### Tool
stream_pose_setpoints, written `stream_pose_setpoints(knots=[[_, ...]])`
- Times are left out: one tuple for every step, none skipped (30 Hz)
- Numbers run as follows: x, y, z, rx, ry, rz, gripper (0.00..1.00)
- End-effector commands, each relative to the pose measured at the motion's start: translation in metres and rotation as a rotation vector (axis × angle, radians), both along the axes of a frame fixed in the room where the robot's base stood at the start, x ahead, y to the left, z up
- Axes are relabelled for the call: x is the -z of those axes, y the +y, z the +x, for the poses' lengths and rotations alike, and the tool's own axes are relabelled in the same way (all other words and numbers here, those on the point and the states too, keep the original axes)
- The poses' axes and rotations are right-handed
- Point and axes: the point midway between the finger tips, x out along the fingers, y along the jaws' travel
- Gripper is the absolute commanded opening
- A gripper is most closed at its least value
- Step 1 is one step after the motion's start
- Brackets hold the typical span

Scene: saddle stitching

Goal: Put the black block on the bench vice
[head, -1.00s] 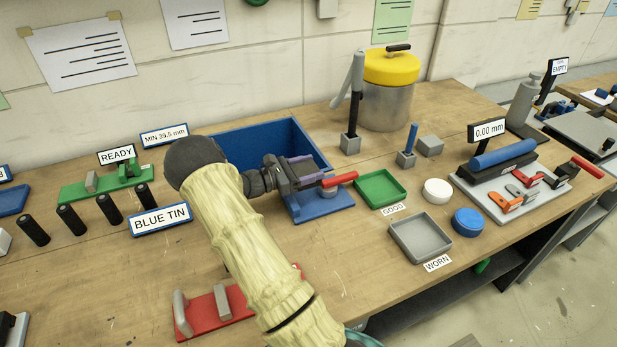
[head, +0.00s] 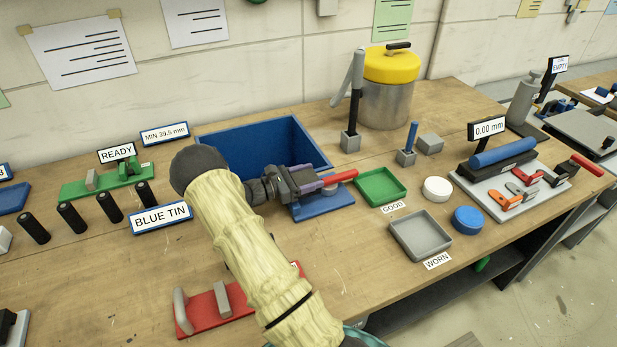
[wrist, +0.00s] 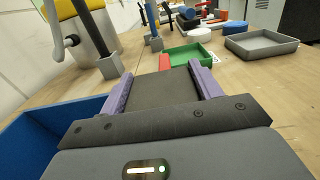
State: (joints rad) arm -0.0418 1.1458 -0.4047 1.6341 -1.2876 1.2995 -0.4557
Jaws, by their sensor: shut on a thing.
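My gripper (head: 322,183) is low over a small blue base (head: 325,208) with a red bar (head: 342,176), which I take for the bench vice. In the wrist view, the two purple fingers of my gripper (wrist: 165,84) stand apart on either side of a dark flat-topped block (wrist: 165,90), which I take for the black block. They are shut on it. The red bar also shows just beyond the block (wrist: 164,62). The gripper hides most of the vice, so I cannot tell whether the block touches it.
A blue bin (head: 225,140) is directly behind my gripper. A green tray (head: 381,187) is close on the right, with a grey tray (head: 420,236) nearer the front edge. A red fixture (head: 205,318) lies at the front left. Bare wood is open between them.

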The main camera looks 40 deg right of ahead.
Motion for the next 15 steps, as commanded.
stream_pose_setpoints(knots=[[0.0046,0.0005,-0.0007,0.0,0.002,0.004,0.26],[0.005,0.0005,-0.0008,0.0,0.003,0.005,0.26],[0.0051,0.0006,-0.001,0.0,0.003,0.005,0.26],[0.0053,0.0006,-0.001,0.0,0.003,0.006,0.26],[0.0067,0.0009,-0.0013,0.0,0.004,0.008,0.67],[0.0072,0.001,-0.0014,0.0,0.005,0.01,0.75],[0.0075,0.001,-0.0015,0.0,0.005,0.01,0.81],[0.0079,0.0011,-0.0016,0.001,0.005,0.01,0.85],[0.0083,0.0011,-0.0018,0.001,0.006,0.011,0.85],[0.0086,0.0012,-0.0019,0.001,0.006,0.011,0.85],[0.0089,0.0013,-0.002,0.001,0.006,0.012,0.85],[0.0094,0.0013,-0.0022,0.001,0.007,0.012,0.85],[0.0097,0.0013,-0.0023,0.001,0.008,0.014,0.85],[0.01,0.0015,-0.0023,0.001,0.008,0.014,0.85],[0.0103,0.0015,-0.0025,0.001,0.008,0.014,0.85]])
